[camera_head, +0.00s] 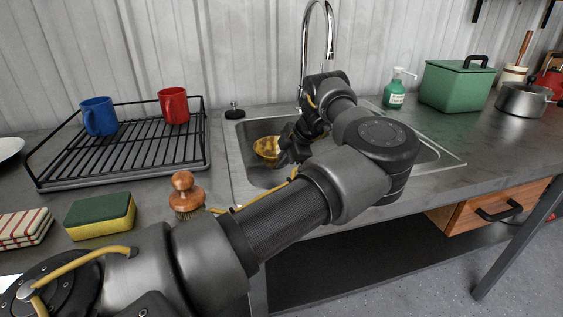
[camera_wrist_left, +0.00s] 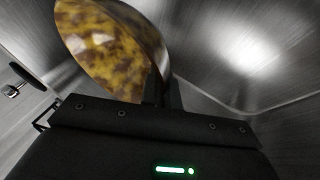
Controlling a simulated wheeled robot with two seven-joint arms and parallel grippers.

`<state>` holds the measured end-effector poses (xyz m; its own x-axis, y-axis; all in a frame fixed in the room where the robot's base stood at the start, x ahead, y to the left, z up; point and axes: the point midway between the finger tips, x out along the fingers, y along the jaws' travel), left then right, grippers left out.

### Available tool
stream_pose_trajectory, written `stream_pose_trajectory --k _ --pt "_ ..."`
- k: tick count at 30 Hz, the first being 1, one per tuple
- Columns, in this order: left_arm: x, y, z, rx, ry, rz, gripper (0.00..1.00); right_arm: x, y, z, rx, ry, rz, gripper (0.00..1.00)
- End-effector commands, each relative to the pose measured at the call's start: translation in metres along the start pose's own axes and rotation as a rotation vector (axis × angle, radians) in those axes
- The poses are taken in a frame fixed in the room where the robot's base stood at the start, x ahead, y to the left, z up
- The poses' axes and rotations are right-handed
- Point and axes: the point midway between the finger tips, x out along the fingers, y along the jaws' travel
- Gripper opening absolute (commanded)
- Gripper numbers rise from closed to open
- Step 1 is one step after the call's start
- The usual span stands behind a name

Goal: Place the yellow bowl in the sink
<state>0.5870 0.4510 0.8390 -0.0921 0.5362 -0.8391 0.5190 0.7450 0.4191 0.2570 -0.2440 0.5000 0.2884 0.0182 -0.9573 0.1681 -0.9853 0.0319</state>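The yellow bowl (camera_head: 266,148), mottled yellow and brown, is inside the left part of the metal sink (camera_head: 236,165). My left gripper (camera_head: 286,153) reaches over the counter into the sink, at the bowl's right side. In the left wrist view the bowl (camera_wrist_left: 108,48) looks tilted, and its edge lies between the dark fingers (camera_wrist_left: 162,90), which are shut on it. Whether the bowl touches the sink bottom is hidden. My right gripper is in neither view.
A black dish rack (camera_head: 125,160) with a blue mug (camera_head: 98,116) and a red mug (camera_head: 173,105) stands left of the sink. A wooden brush (camera_head: 186,194) and a sponge (camera_head: 101,215) lie in front. The faucet (camera_head: 318,40) rises behind; a green soap bottle (camera_head: 395,90) stands right.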

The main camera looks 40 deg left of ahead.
Motion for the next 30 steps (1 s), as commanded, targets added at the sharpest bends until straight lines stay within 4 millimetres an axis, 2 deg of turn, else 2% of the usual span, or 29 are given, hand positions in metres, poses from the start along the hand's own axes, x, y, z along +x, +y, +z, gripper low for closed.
stream_pose_trajectory --k 17,21,23,30 --pt "0.009 -0.004 0.004 -0.001 -0.001 0.001 0.00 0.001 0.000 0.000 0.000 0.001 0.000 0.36" --pt "0.010 -0.005 0.004 0.000 0.000 0.000 0.19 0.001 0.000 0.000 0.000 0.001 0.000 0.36" --pt "0.010 -0.005 0.004 0.000 0.000 0.000 0.25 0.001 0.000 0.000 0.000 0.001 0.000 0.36" --pt "0.010 -0.005 0.004 0.000 0.000 0.000 0.25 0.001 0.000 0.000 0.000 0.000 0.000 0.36"
